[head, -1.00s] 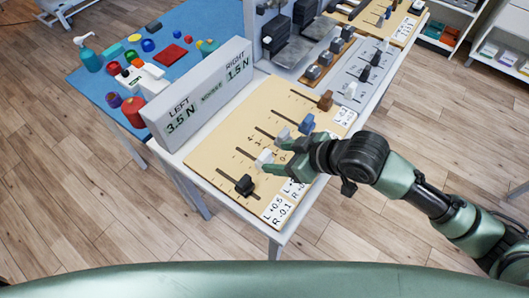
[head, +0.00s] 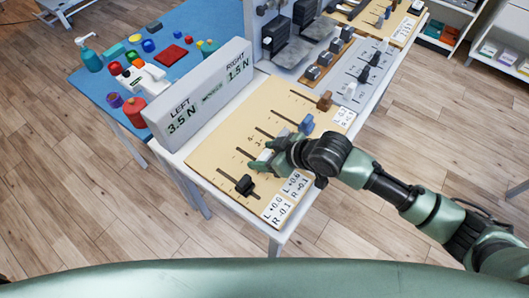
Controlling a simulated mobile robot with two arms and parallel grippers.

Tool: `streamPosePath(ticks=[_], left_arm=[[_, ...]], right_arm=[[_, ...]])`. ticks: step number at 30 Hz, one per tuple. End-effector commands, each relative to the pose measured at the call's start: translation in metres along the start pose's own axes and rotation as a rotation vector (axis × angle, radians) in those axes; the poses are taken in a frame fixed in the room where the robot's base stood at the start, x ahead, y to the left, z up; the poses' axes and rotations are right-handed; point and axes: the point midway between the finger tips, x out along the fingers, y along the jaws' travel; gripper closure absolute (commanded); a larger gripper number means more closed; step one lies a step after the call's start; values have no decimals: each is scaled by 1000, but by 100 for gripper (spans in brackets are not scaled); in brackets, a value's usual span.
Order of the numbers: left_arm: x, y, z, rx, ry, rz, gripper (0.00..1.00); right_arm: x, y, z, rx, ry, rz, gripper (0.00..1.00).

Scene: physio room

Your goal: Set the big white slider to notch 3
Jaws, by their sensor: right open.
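My left gripper is not in view.
A black slider (head: 245,184) is nearest, and a blue slider (head: 306,124) and a brown slider (head: 325,100) are farther along. A display box (head: 200,95) reading left 3.5 N and right 1.5 N stands behind. A grey panel (head: 352,72) lies beyond. The floor at right is free.

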Motion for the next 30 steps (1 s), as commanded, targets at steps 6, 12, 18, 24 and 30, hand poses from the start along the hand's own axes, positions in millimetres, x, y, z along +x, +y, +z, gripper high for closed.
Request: streamPosePath(ticks=[6, 12, 18, 24, 30], left_arm=[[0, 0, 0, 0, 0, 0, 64], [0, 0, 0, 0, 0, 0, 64], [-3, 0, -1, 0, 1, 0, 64], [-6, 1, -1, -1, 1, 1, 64], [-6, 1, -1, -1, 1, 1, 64]], right_arm=[[0, 0, 0, 0, 0, 0, 69], [0, 0, 0, 0, 0, 0, 100], [7, 0, -10, 2, 2, -1, 100], [34, 0, -38, 2, 5, -1, 100], [42, 0, -44, 3, 1, -1, 100]])
